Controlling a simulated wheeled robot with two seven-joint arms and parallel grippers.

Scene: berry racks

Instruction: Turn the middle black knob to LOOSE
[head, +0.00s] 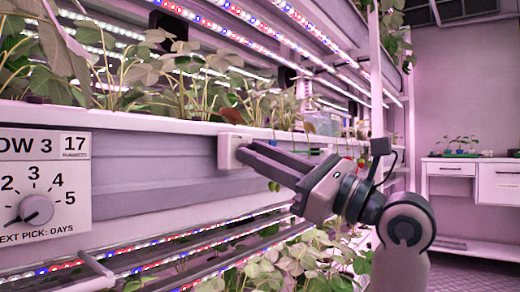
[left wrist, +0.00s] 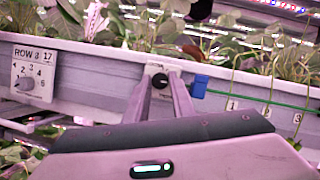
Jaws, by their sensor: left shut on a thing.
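The black knob (left wrist: 160,80) sits on a small white plate (left wrist: 152,70) on the front rail of the rack. In the head view the same white plate (head: 229,150) shows on the rail, with the knob hidden by the fingers. My left gripper (head: 244,148) reaches from the right to the plate. In the left wrist view the fingers of my left gripper (left wrist: 161,76) stand on both sides of the knob, shut on it. No LOOSE mark can be read, and the knob's pointing direction is not clear. My right gripper is in neither view.
A ROW 3 panel (head: 45,150) with a grey dial (head: 37,209) is left on the rail. Right of the knob are a blue clip (left wrist: 199,86), green lines (left wrist: 255,99) and numbered tags. Strawberry plants fill the shelves above and below. A white bench (head: 465,180) stands far right.

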